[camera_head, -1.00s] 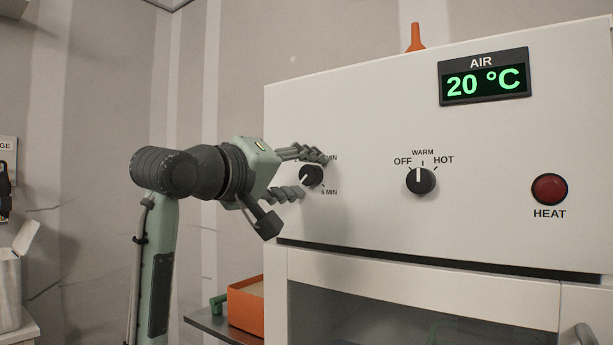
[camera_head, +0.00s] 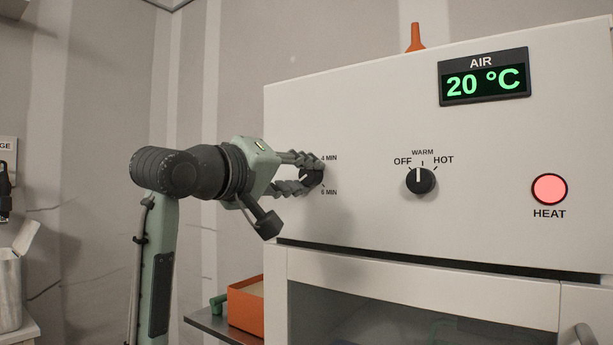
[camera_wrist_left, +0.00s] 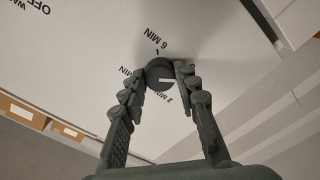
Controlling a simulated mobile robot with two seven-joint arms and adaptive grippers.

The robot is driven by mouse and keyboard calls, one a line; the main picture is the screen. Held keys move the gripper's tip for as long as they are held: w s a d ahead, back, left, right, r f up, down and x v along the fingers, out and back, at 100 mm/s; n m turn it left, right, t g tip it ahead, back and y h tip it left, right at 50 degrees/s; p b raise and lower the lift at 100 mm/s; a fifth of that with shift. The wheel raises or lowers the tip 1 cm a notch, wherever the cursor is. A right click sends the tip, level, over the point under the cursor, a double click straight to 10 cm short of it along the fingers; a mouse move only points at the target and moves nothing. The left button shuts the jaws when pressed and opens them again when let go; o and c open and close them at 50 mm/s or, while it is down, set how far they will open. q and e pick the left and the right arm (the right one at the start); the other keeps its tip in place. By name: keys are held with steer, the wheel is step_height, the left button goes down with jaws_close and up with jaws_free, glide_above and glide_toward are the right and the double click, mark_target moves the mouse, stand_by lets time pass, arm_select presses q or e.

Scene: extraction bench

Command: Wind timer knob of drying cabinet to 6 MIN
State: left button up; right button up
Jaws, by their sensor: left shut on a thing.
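The timer knob (camera_head: 317,178) is a small dark dial on the left of the white drying cabinet's front (camera_head: 370,130). The 4 MIN and 6 MIN marks show to its right. My left gripper (camera_head: 312,172) is shut on the knob, a finger on each side. In the left wrist view the knob (camera_wrist_left: 158,71) sits between the fingertips (camera_wrist_left: 162,78). Its white pointer line points right in that view, away from the 6 MIN mark (camera_wrist_left: 158,40). The fingers partly cover the other marks. My right gripper is not in view.
A heater dial (camera_head: 421,181) points to OFF. The HEAT lamp (camera_head: 549,189) is lit. The AIR display (camera_head: 484,83) reads 20 °C. An orange box (camera_head: 245,307) stands on a shelf below left, and an orange nozzle-like item (camera_head: 415,38) is on the cabinet top.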

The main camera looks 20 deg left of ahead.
arm_select(q)
steer(key=m, duration=0.8)
steer(key=shift+a, duration=0.15)
steer(key=m, duration=1.3)
steer(key=shift+m, duration=0.4)
steer(key=m, duration=0.8)
steer(key=o, duration=1.2)
steer(key=shift+c, duration=0.2)
